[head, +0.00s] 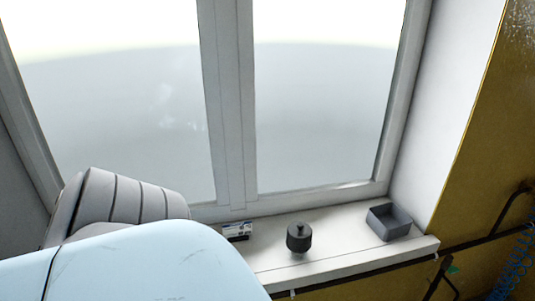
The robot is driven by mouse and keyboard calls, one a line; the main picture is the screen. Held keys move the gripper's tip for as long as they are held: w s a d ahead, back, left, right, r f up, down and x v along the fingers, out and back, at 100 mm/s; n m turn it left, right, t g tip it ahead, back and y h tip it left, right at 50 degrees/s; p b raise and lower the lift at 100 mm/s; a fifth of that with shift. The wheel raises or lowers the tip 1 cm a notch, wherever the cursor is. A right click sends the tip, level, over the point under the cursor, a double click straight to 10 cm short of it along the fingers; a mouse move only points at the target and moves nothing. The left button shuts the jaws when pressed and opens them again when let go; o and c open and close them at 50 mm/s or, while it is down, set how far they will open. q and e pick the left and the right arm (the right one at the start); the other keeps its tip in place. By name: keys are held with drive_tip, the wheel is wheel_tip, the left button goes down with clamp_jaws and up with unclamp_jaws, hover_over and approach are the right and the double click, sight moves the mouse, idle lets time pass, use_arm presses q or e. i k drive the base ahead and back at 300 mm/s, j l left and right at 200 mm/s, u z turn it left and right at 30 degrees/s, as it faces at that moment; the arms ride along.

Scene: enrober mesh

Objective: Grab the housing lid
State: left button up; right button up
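I see nothing that I can surely name as the housing lid. A large smooth light blue shape (150,262) with faint scratches and a dark seam fills the lower left, very close to the camera. A grey ribbed shape (125,200) stands behind it; I cannot tell what either one is. They hide the left part of the window sill. Neither of my grippers shows in the head view.
A white window sill (345,255) runs under a closed window. Dark pipes (480,238) cross the yellow wall at right.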

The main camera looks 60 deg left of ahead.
sight(299, 233)
drive_tip(key=u, duration=1.65)
